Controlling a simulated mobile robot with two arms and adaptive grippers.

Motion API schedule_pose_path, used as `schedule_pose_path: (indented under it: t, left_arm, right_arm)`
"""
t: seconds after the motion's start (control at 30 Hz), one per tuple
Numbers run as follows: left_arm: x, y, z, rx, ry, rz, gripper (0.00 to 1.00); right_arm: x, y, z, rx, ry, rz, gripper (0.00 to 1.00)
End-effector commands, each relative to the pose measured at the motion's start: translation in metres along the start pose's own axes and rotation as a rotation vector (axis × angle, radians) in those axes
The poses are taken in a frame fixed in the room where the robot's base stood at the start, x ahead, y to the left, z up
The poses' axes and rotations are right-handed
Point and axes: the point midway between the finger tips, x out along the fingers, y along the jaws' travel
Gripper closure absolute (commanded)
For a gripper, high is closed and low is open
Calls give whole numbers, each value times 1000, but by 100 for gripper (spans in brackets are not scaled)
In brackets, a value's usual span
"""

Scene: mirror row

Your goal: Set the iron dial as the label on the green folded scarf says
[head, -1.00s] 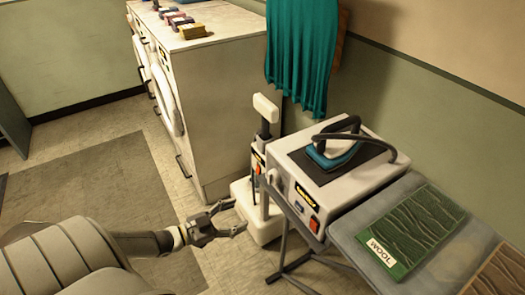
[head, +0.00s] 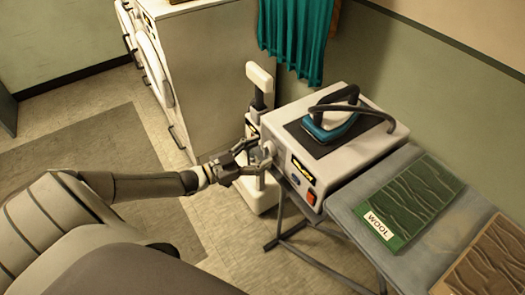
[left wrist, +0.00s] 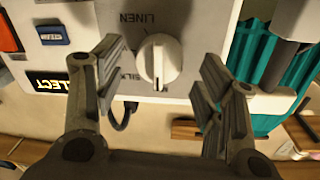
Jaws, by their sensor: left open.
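The green folded scarf (head: 420,187) lies on the ironing board at the right, and its white label (head: 380,226) reads WOOL. The iron station (head: 372,133) is a white box with the teal iron (head: 331,124) on top. In the left wrist view, the white dial (left wrist: 158,62) sits on its front, near the words LINEN and SILK, both upside down. Its ridge runs roughly up and down the picture. Other markings are hidden or unclear. My left gripper (head: 259,157) is open, its fingers on either side of the dial; contact is unclear. My right gripper is not visible.
A red switch (head: 311,197) and a blue button (head: 295,179) are on the station's front. A brown folded cloth (head: 490,262) lies beside the scarf. A white upright stand (head: 260,78) is behind the gripper. White cabinets (head: 205,75) stand at the back; floor is clear at left.

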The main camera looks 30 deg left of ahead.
Motion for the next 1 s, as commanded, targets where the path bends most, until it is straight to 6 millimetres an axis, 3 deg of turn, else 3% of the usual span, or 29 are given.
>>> schedule_pose_path:
  t: [0.2, 0.5, 0.87, 1.0]
  left_arm:
    - [14, 0, 0, 0, -1, 0, 36]
    - [16, 0, 0, 0, -1, 0, 36]
    - [15, 0, 0, 0, -1, 0, 81]
    - [15, 0, 0, 4, -2, 0, 82]
  right_arm:
    - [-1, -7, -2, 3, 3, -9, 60]
    - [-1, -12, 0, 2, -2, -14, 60]
    - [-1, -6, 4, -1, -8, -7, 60]
    - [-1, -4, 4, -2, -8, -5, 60]
